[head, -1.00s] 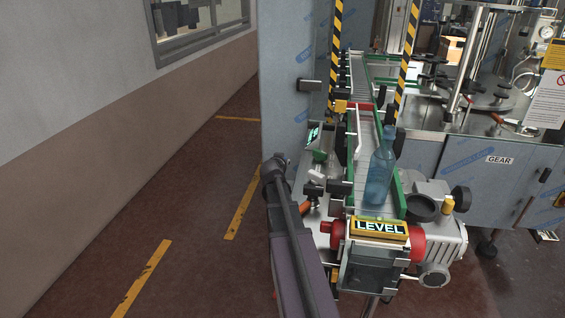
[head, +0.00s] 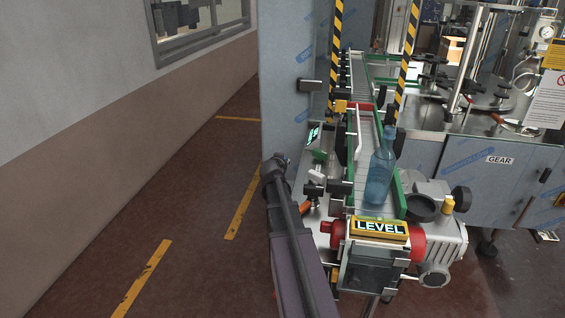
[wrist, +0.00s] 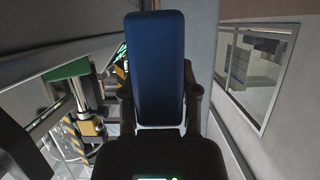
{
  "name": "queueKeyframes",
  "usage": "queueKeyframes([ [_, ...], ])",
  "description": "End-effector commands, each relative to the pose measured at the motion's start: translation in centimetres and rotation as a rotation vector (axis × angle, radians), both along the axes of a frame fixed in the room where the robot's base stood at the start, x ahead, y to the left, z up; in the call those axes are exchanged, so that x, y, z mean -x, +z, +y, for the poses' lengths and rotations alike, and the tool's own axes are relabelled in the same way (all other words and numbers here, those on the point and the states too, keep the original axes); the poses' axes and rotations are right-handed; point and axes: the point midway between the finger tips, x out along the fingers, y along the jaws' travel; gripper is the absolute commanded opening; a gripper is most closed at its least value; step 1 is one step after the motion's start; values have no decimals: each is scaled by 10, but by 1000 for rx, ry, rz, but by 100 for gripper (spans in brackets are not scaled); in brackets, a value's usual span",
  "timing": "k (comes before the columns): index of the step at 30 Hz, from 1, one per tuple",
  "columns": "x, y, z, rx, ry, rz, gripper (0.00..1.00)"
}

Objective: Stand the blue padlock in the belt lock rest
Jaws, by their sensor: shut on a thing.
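The blue padlock (wrist: 158,62) fills the middle of the wrist view, its broad blue face toward the camera. My gripper (wrist: 160,88) is shut on it, with a dark finger at each side of its lower part. A pale strip shows at the padlock's lower end, above the dark gripper body. In the head view my dark arm reaches up along the left side of the conveyor (head: 368,165); the padlock cannot be made out there. I cannot tell for certain which part by the belt is the lock rest.
A blue bottle (head: 379,172) stands on the belt. A yellow LEVEL sign (head: 378,229) is at the conveyor's near end. Striped posts (head: 405,62) flank the belt farther back. Small fittings crowd its left side. The floor (head: 195,215) left of my arm is clear.

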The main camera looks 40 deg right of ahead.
Motion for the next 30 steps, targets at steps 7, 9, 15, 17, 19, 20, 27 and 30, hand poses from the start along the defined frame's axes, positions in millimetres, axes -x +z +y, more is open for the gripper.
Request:
queueKeyframes([
  [7,0,-3,0,0,0,0,0],
  [9,0,-5,0,0,0,0,0],
  [15,0,-8,0,0,0,0,0],
  [17,0,-9,0,0,0,0,0],
  [19,0,-11,0,0,0,0,0],
  [20,0,-11,0,0,0,0,0],
  [27,0,-15,0,0,0,0,0],
  [30,0,-17,0,0,0,0,0],
])
